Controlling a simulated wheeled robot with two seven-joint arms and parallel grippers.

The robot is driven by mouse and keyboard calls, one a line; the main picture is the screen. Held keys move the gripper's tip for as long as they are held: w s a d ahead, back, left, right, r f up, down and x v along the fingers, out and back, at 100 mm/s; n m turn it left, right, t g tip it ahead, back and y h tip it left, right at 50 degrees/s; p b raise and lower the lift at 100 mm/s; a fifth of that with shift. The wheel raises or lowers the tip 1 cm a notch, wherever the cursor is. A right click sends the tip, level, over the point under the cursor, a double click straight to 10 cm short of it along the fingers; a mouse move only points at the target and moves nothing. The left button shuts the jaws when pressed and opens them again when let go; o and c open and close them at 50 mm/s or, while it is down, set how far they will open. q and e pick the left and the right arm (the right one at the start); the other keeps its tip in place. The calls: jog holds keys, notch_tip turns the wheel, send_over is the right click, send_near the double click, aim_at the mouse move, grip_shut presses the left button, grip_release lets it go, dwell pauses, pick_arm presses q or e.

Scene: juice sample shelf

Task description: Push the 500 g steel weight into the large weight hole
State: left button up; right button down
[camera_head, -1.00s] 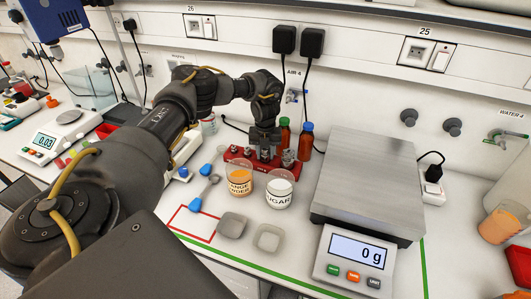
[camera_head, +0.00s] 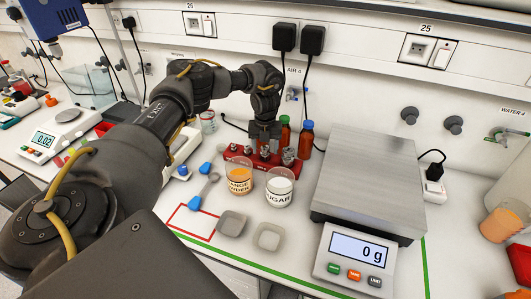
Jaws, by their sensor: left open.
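A red weight block (camera_head: 233,151) stands at the back of the bench, with several steel weights (camera_head: 288,157) in or on it. My left gripper (camera_head: 264,147) points down at the block from above, with its fingers among the weights. It is open. The fingertips are small and partly dark against the weights, so I cannot tell which weight is the 500 g one or whether the fingers touch it. The holes are hidden by the weights and the gripper. My right gripper is not in view.
Beakers of orange powder (camera_head: 239,178) and sugar (camera_head: 279,188) stand just in front of the block. Brown bottles (camera_head: 306,139) stand behind it. A large scale (camera_head: 365,190) reading 0 g is to the right.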

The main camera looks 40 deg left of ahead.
aim_at(265, 147)
pick_arm(q)
notch_tip(265, 147, up, 9)
jog(key=shift+f+b, duration=0.15)
jog(key=shift+b, duration=0.15)
